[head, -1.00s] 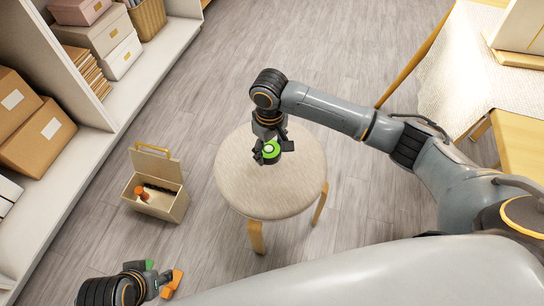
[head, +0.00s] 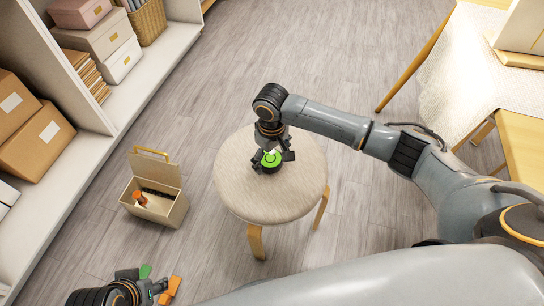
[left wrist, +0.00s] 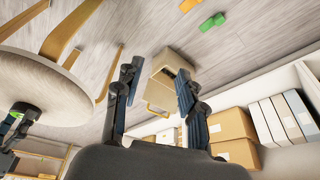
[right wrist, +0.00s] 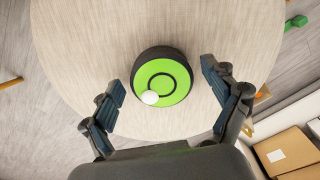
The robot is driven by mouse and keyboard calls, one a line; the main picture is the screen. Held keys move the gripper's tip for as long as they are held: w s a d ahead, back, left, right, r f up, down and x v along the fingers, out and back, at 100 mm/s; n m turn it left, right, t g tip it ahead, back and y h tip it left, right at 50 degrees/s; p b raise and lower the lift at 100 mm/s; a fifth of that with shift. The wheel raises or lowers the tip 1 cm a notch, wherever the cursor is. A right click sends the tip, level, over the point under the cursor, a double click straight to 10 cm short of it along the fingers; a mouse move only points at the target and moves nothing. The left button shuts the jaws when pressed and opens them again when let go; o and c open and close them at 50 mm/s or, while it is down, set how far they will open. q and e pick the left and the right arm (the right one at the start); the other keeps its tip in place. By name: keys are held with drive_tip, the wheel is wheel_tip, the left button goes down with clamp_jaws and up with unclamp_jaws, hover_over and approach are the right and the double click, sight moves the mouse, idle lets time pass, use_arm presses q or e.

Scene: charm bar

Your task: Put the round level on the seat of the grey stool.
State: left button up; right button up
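The round level (head: 271,159) is a black disc with a green top and a small white ball on it. It appears to rest flat on the pale seat of the stool (head: 240,195), near the middle, with the seat all round it in the right wrist view (right wrist: 163,85). My right gripper (head: 272,161) is above the seat with its fingers spread on either side of the level, apart from it. My left gripper (left wrist: 157,92) is open and empty, low at the left of the head view, away from the stool.
An open beige box (head: 155,205) stands on the floor left of the stool. A green piece (left wrist: 212,22) and an orange piece (left wrist: 190,4) lie on the floor near my left gripper. Shelves with boxes (head: 35,140) line the left side. A wooden table (head: 520,145) stands at right.

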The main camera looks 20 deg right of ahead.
sight(272, 159)
wheel_tip(272, 159, up, 4)
drive_tip(key=shift+f+p, duration=0.15)
drive_tip(key=shift+p, duration=0.5)
use_arm(q)
drive_tip(key=p+x, duration=0.2)
drive_tip(key=x, duration=0.5)
drive_tip(key=shift+s+f+g, duration=0.25)
drive_tip(key=shift+f+g, duration=0.05)
drive_tip(key=shift+f, duration=0.1)
use_arm(e)
wheel_tip(272, 159, up, 8)
drive_tip(key=shift+r, duration=0.2)
use_arm(q)
drive_tip(key=shift+d, duration=0.15)
use_arm(e)
drive_tip(key=shift+c, duration=0.2)
